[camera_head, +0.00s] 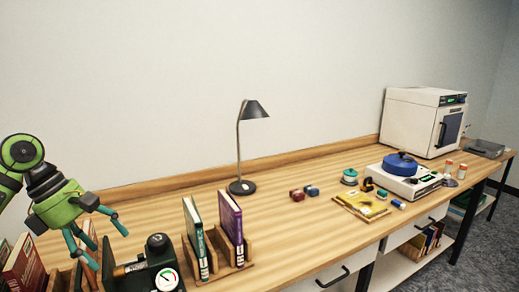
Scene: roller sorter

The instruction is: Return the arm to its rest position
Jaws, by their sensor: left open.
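My right gripper is not in view.
A dark green device with a dial (165,279) stands right of the gripper. Beyond it are a green book (195,238) and a purple book (231,222) in a rack, then a lamp (242,187). A white oven (411,122) stands far right. The back left tabletop is clear.

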